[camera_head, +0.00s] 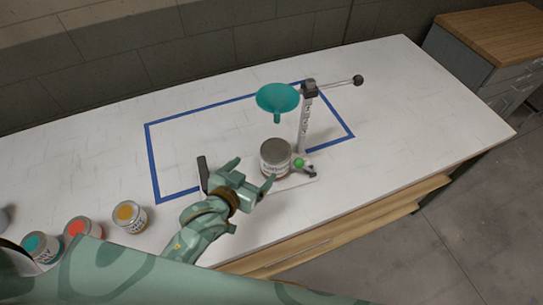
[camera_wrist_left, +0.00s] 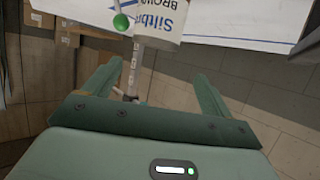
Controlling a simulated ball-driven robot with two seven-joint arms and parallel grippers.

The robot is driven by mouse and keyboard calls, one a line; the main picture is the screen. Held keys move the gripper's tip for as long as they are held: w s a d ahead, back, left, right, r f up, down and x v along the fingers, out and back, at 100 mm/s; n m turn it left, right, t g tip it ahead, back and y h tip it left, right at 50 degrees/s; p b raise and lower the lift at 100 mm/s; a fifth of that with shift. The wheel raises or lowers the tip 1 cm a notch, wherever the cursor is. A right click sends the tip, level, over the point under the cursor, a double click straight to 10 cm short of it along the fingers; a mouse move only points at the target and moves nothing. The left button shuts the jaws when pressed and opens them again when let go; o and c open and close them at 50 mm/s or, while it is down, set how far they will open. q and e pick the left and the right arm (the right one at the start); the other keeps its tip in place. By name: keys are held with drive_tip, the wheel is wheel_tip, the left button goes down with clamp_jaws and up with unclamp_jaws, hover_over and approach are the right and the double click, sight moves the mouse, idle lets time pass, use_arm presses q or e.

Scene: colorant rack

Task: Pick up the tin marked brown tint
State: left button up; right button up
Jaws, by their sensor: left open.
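The tin marked brown (camera_head: 275,158) stands upright on the base of a dispensing stand, below a teal funnel (camera_head: 278,99). In the left wrist view the tin (camera_wrist_left: 160,18) appears upside down at the top, its label reading "BROWN" in part. My left gripper (camera_head: 251,174) is open just in front of the tin on its near left side. In the left wrist view its fingers (camera_wrist_left: 153,72) point toward the tin, which shows past the fingertips, with nothing held between them. My right gripper is not in view.
The stand's post (camera_head: 304,125) rises behind the tin, with a green knob (camera_head: 298,163) beside it.

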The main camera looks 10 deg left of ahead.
sight(273, 154)
use_arm(q)
drive_tip(key=w+d, duration=0.1)
drive_tip(key=w+d+f, duration=0.1)
drive_tip(key=w, duration=0.1)
drive_tip(key=w+d, duration=0.1)
drive_tip(key=shift+w+f+b, duration=0.3)
drive_tip(key=shift+f, duration=0.1)
drive_tip(key=shift+w+f, duration=0.3)
drive_tip(key=shift+w, duration=0.3)
drive_tip(key=shift+w+f, duration=0.25)
drive_tip(key=shift+w, duration=0.3)
drive_tip(key=shift+w+f+b, duration=0.25)
drive_tip(key=shift+w+b, duration=0.15)
drive_tip(key=b+x, duration=0.1)
drive_tip(key=x, duration=0.3)
drive_tip(key=shift+w+d+f, duration=0.1)
drive_tip(key=shift+f, duration=0.1)
drive_tip(key=shift+r, duration=0.1)
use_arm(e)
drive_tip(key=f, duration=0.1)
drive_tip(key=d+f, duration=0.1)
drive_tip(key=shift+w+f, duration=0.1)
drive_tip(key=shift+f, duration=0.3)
use_arm(q)
drive_tip(key=c, duration=0.9)
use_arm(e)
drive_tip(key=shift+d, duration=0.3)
